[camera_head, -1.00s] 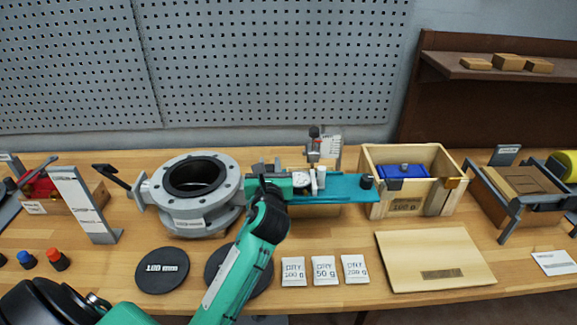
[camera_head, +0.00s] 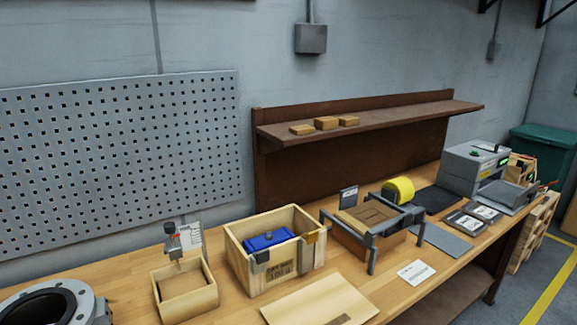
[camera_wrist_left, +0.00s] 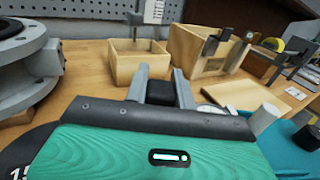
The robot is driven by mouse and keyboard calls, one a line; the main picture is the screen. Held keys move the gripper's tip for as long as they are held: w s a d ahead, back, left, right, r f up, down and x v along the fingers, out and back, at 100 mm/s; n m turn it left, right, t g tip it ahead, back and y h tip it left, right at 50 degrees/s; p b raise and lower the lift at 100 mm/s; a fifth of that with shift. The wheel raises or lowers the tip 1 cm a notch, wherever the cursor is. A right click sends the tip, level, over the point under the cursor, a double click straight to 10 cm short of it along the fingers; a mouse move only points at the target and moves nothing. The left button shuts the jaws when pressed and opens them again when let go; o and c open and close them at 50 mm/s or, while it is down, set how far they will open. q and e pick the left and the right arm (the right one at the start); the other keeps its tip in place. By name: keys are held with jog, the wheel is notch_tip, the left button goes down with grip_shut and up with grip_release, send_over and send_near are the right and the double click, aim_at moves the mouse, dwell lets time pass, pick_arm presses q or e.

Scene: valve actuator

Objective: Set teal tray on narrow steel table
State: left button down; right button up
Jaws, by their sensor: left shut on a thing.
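The teal tray (camera_wrist_left: 285,145) shows only in part at the lower right of the left wrist view, with a white cylinder and a black knob on it. My left gripper (camera_wrist_left: 161,88) is shut on a black block, apparently the tray's handle; the gripper's own body hides most of the tray. The tray is out of the head view, as are both grippers. A low grey metal frame with legs (camera_head: 372,250) stands around a brown block on the bench; I cannot tell whether it is the narrow steel table.
An open wooden box (camera_head: 185,301), a crate (camera_head: 265,278) with a blue item, and a flat wooden board (camera_head: 318,303) line the bench. The grey flange (camera_head: 92,302) is at far left. A dark plate (camera_head: 438,200) and grey machine (camera_head: 470,168) stand further right.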

pick_arm(q)
jog(key=shift+m+h, duration=0.5)
jog(key=shift+h, duration=0.3)
jog(key=s+d, duration=0.2)
jog(key=s, duration=0.1)
jog(key=shift+s+d+f, duration=0.2)
jog(key=shift+d+f, duration=0.15)
jog(key=shift+f, duration=0.05)
pick_arm(e)
jog(key=shift+a, duration=0.15)
jog(key=c, duration=0.3)
pick_arm(q)
jog(key=shift+a, duration=0.15)
pick_arm(e)
jog(key=shift+a, duration=0.2)
jog(key=shift+c, duration=0.2)
